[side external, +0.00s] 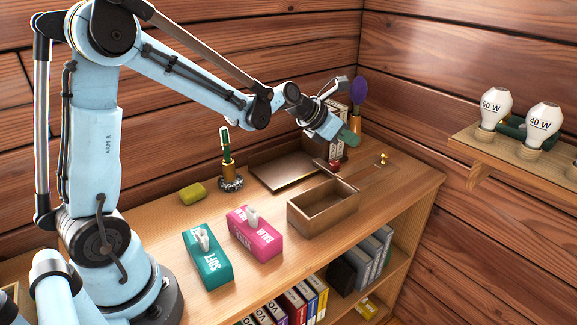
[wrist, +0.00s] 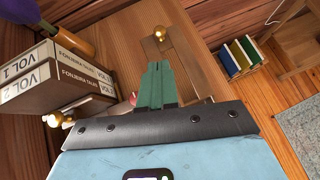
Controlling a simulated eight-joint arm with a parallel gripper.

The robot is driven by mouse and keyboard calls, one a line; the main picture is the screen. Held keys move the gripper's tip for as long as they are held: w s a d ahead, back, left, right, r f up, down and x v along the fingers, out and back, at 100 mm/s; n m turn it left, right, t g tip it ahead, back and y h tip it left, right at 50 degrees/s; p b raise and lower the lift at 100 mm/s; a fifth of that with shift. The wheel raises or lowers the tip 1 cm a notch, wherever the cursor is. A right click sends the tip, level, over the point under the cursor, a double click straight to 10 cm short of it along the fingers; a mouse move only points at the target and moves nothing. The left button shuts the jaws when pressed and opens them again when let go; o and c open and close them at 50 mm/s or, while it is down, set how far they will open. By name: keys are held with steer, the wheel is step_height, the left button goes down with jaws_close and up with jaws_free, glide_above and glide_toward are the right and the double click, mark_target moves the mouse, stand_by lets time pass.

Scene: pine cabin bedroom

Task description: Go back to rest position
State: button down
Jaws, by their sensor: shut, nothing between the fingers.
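My gripper (side external: 350,138) is at the end of my outstretched arm, above the back right part of the wooden cabinet top. Its green fingers are closed together with nothing between them. They also show closed in the wrist view (wrist: 155,86), pointing over the cabinet top. An open wooden box (side external: 308,222) stands below and to the left of the gripper in the side view. A small red item (side external: 337,165) stands just under the gripper; it is mostly hidden behind the fingers in the wrist view.
Upright volumes (wrist: 52,75) and a purple-topped item (side external: 358,90) stand close by the gripper. A brass knob (side external: 382,158) lies to its right. Teal (side external: 208,262) and pink (side external: 256,236) tissue boxes stand at the front. A wall shelf (side external: 500,148) with bulbs is at right.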

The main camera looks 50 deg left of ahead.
steer(key=s+d+m+g+y, duration=0.2)
steer(key=s+d+m+g, duration=0.1)
steer(key=s+m, duration=2)
steer(key=m, duration=0.9)
steer(key=shift+s+d+r+m+y, duration=0.15)
steer(key=shift+s+m+y, duration=0.15)
steer(key=shift+m+y, duration=0.1)
